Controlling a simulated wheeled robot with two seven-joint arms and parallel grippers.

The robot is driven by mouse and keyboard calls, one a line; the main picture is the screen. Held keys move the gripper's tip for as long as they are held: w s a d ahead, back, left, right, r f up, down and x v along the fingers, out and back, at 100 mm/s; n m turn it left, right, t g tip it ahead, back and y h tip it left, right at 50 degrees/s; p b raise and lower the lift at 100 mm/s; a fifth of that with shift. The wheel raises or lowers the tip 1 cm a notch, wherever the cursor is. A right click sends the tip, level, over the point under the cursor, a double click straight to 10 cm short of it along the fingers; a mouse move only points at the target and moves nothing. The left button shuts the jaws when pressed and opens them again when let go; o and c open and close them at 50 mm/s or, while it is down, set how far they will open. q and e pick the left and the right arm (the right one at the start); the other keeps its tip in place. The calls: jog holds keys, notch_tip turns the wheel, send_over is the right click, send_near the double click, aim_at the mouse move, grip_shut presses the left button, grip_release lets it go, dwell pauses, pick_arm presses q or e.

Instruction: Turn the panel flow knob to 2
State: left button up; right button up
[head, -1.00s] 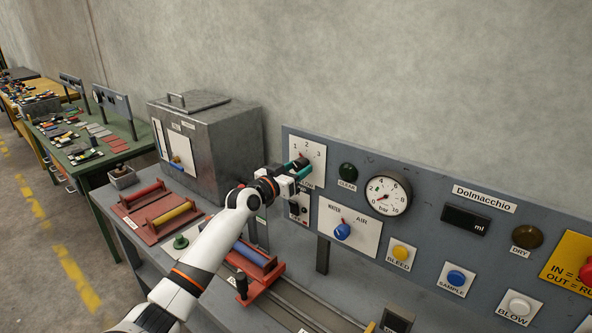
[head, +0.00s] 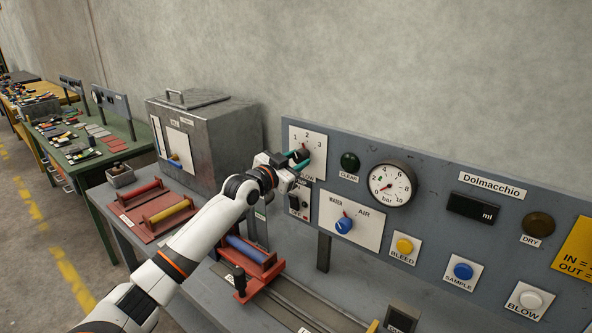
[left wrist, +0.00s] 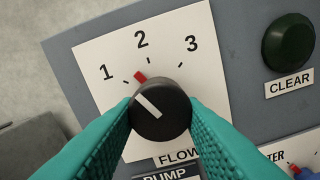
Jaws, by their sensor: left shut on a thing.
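The flow knob (left wrist: 160,112) is a round black knob with a white line and a red pointer tip, on a white plate (left wrist: 205,75) marked 1, 2 and 3. In the left wrist view the red tip points between the ticks for 1 and 2. My left gripper (left wrist: 160,118) is shut on the knob, one teal finger on each side. In the head view the left gripper (head: 299,161) reaches the plate at the panel's left end and mostly hides the knob. My right gripper is not in view.
A green CLEAR button (head: 350,161) and a pressure gauge (head: 391,185) are right of the plate. A blue WATER/AIR knob (head: 344,225) sits below. A grey metal box (head: 205,140) stands left of the gripper, and red racks (head: 155,208) lie on the bench.

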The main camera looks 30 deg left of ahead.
pick_arm(q)
jog(key=m, duration=0.2)
jog(key=shift+m+b, duration=0.3)
jog(key=shift+a+m, duration=0.1)
jog(key=shift+m, duration=1.1)
jog(key=shift+r+m, duration=0.1)
jog(key=shift+m, duration=0.2)
jog(key=o, duration=1)
